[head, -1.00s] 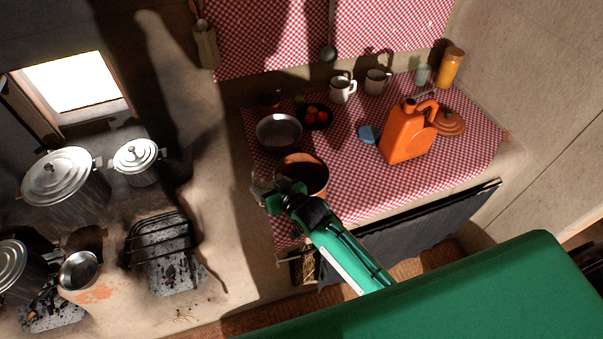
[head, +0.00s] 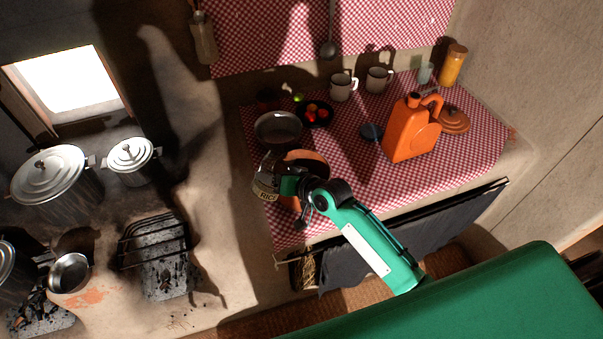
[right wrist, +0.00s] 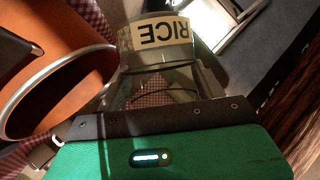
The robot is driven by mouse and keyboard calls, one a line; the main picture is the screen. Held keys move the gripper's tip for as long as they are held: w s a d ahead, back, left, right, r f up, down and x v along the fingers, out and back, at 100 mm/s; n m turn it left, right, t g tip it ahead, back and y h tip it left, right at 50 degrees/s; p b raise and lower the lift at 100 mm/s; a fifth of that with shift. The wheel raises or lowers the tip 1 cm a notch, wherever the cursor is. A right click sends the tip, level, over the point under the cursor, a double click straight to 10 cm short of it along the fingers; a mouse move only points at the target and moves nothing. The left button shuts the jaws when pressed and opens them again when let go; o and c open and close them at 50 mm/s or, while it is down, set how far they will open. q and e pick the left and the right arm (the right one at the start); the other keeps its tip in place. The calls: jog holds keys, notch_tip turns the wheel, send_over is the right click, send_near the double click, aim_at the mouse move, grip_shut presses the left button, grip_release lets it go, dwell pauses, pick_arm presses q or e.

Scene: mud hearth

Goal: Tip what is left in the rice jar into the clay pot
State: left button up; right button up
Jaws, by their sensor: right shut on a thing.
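My right gripper (head: 284,183) is shut on the rice jar (head: 265,180), a small glass jar with a pale RICE label. It holds the jar at the left side of the clay pot (head: 312,158), partly in front of it. In the right wrist view the jar's label (right wrist: 163,34) reads upside down beyond the gripper, and the brown clay pot (right wrist: 62,58) fills the left. I see no grains falling, and the jar's contents are not clear. The arm hides much of the pot. My left gripper is not in view.
A metal bowl (head: 278,130) and a dark plate with tomatoes (head: 317,113) stand behind the pot. An orange jerrycan (head: 408,130), a clay lid (head: 453,121) and two mugs (head: 342,88) stand farther right. Lidded pots (head: 132,156) and a grate (head: 155,240) are on the left hearth.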

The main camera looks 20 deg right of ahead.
aim_at(287, 167)
jog(key=shift+d+f+m+y+b, duration=0.2)
jog(key=shift+m+y+b, duration=0.25)
jog(key=shift+b, duration=0.55)
jog(key=shift+a, duration=0.1)
jog(key=shift+r+m, duration=0.1)
jog(key=shift+m, duration=0.15)
jog(key=shift+f+m+g+y+b, duration=0.35)
jog(key=shift+m+y+b, duration=0.65)
jog(key=shift+b, duration=1.1)
jog(key=shift+r+m+y+b, duration=0.3)
jog(key=shift+r+m, duration=0.25)
jog(key=shift+m, duration=0.15)
jog(key=shift+w+d+f+m+y+b, duration=0.1)
jog(key=shift+w+d+m+y+b, duration=0.2)
jog(key=shift+d+b, duration=0.2)
jog(key=shift+w+d+f+m+y+b, duration=0.15)
jog(key=shift+d+m+b, duration=0.25)
jog(key=shift+b, duration=0.2)
jog(key=shift+w+d+f+m+y+b, duration=0.1)
jog(key=shift+d+f+m+y+b, duration=0.15)
jog(key=shift+m, duration=0.45)
jog(key=shift+w+d+r+m+t+y, duration=0.15)
jog(key=shift+d+r+m+t+y, duration=0.15)
jog(key=shift+r+m, duration=0.3)
jog(key=shift+w+d+r+m+t+y, duration=0.15)
jog(key=shift+d+r+m+y, duration=0.15)
jog(key=shift+m, duration=0.5)
dwell(0.6)
